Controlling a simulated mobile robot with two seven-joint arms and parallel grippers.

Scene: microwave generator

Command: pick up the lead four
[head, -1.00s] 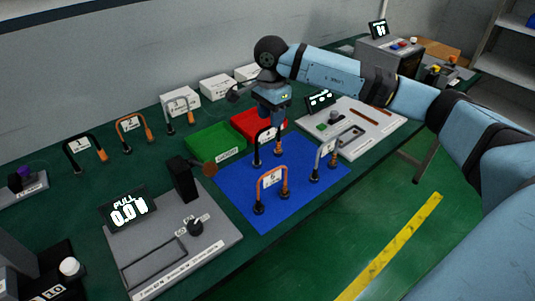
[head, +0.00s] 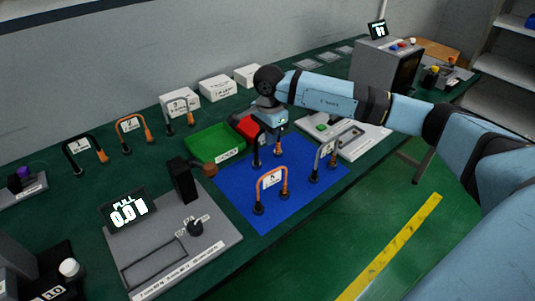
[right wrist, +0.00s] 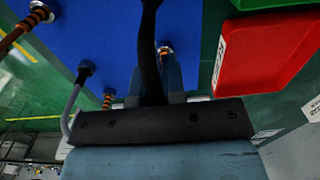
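Three arched leads stand on the blue mat (head: 222,193). The rear one is a black lead (head: 257,152) with orange-banded plugs, partly hidden by my right gripper; its tag is covered, so I cannot read its number. My right gripper (head: 271,136) is over it, pointing down. In the right wrist view the black lead (right wrist: 150,40) passes between the finger tips (right wrist: 155,78), which look apart. An orange lead (head: 271,177) stands in front, its tag digit unclear. A grey lead (head: 318,155) stands to the right. My left gripper is out of view.
A green tray (head: 205,140) and a red tray (head: 244,124) lie behind the mat. Leads 1 (head: 78,143), 2 (head: 131,122) and 3 (head: 179,104) stand at the left. A pull tester (head: 212,240) is at front left. Grey fixtures (head: 372,138) lie right.

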